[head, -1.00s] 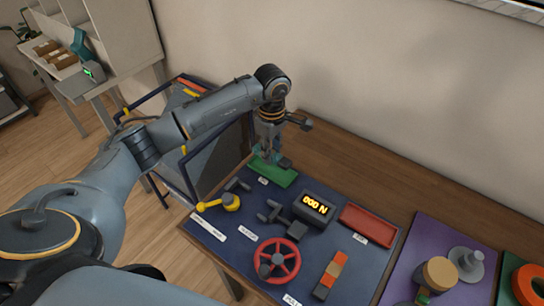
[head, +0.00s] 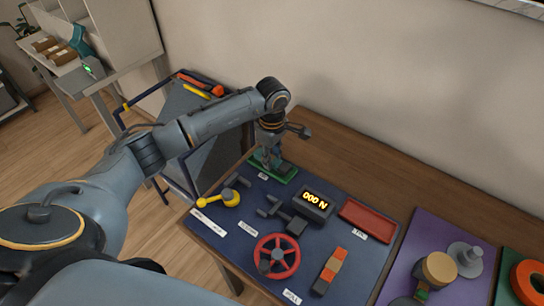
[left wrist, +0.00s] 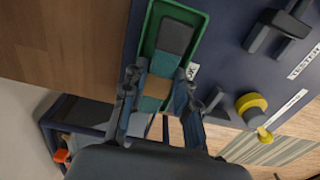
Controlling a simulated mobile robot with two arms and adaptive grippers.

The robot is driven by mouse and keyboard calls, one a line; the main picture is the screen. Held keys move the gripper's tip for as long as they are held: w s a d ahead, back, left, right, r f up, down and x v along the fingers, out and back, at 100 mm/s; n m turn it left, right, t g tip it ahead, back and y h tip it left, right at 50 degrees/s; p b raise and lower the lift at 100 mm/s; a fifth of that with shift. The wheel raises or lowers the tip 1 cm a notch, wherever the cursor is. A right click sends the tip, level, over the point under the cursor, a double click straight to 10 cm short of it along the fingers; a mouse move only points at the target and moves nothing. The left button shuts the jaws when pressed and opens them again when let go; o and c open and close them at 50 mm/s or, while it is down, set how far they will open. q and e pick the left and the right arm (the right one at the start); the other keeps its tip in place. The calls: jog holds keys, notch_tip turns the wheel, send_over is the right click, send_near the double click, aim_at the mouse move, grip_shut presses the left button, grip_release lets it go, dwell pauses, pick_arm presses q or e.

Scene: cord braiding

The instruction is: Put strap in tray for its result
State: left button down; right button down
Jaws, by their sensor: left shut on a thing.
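The green tray (head: 288,180) is at the far left corner of the blue mat, partly covered by my left gripper (head: 267,160). In the left wrist view the green tray (left wrist: 148,42) is ahead of the fingers. My left gripper (left wrist: 159,80) is shut on the strap (left wrist: 157,86), which has dark grey, teal and tan parts. The strap's dark grey end lies over the inside of the tray; I cannot tell whether it touches the floor. The red tray (head: 366,218) is empty at the mat's right. My right gripper is not in view.
A tester with a display (head: 315,203) reading "000 N" stands mid-mat. A red handwheel (head: 276,256), a yellow-knobbed lever (head: 230,197) and an orange and grey block piece (head: 330,270) are nearer. A purple mat (head: 408,262) with round parts lies right. Bare wood runs behind.

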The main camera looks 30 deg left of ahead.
pick_arm(q)
jog(key=c, duration=1)
grip_release()
jog(key=shift+r, duration=0.1)
jog(key=shift+r+p, duration=0.45)
jog(key=shift+p, duration=0.05)
jog(key=shift+r+p, duration=0.45)
jog(key=shift+p, duration=0.05)
jog(key=shift+w+r+b, duration=0.1)
jog(key=shift+r+b, duration=0.6)
jog(key=shift+b, duration=0.05)
notch_tip(320, 180, up, 10)
jog(key=shift+b, duration=1)
jog(key=shift+s+f, duration=0.15)
jog(key=shift+s, duration=0.05)
